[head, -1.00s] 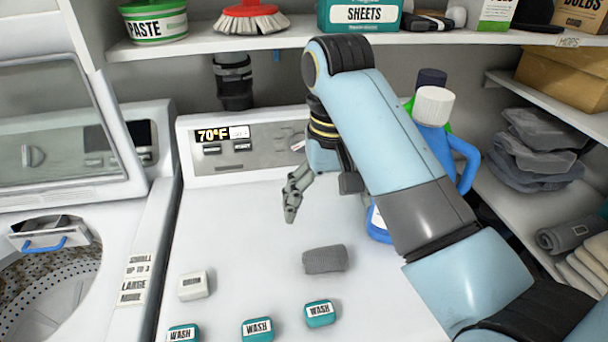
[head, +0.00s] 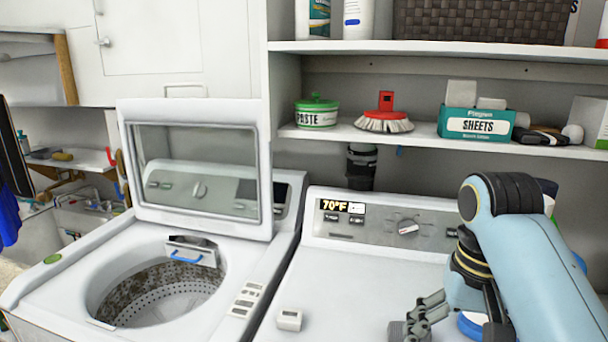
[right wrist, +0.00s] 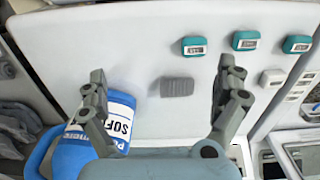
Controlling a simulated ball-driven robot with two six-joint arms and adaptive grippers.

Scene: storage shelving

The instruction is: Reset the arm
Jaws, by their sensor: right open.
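My right arm comes in from the lower right of the head view. Its gripper (head: 420,318) is over the top of the right-hand machine (head: 335,290). In the right wrist view my right gripper (right wrist: 162,72) has its two fingers spread wide apart, with nothing between them. A small grey ribbed cloth (right wrist: 177,87) lies on the white machine top beyond the fingers. A blue bottle (right wrist: 75,145) with a white label stands beside the left finger, partly hidden by it. My left gripper is in neither view.
The left washer (head: 30,300) has its lid up and drum open. A small white box (head: 289,319) sits on the right machine. Several teal wash packs (right wrist: 246,40) lie on its top. A shelf (head: 300,133) above holds a paste tub (head: 316,112), a red brush (head: 385,118) and a sheets box (head: 476,124).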

